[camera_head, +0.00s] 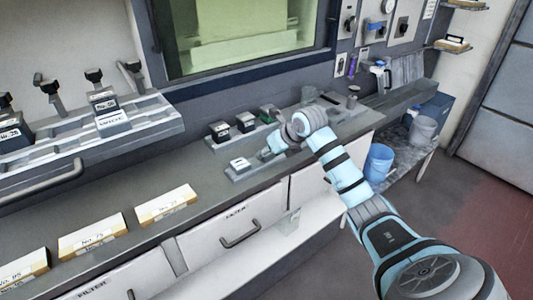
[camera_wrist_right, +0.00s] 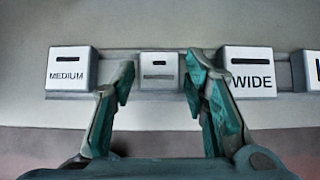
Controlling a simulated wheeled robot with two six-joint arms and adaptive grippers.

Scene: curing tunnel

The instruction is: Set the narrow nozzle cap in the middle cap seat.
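In the right wrist view, a small pale block (camera_wrist_right: 159,78) with a dark slot and no readable label stands between the MEDIUM cap (camera_wrist_right: 70,75) and the WIDE cap (camera_wrist_right: 247,75). I cannot tell whether it is the narrow nozzle cap or the middle cap seat. My right gripper (camera_wrist_right: 160,88) is open, its two fingers apart on either side of this block in the picture. In the head view my right gripper (camera_head: 270,151) is low over the bench and hides that spot. One white cap (camera_head: 240,163) shows just left of it. My left gripper is out of view.
Behind my right gripper is a row of dark-topped blocks (camera_head: 220,131). Labelled filter boxes (camera_head: 167,205) lie along the bench front at the left. A rack (camera_head: 130,116) stands at the back left. A blue bucket (camera_head: 378,162) is at the right.

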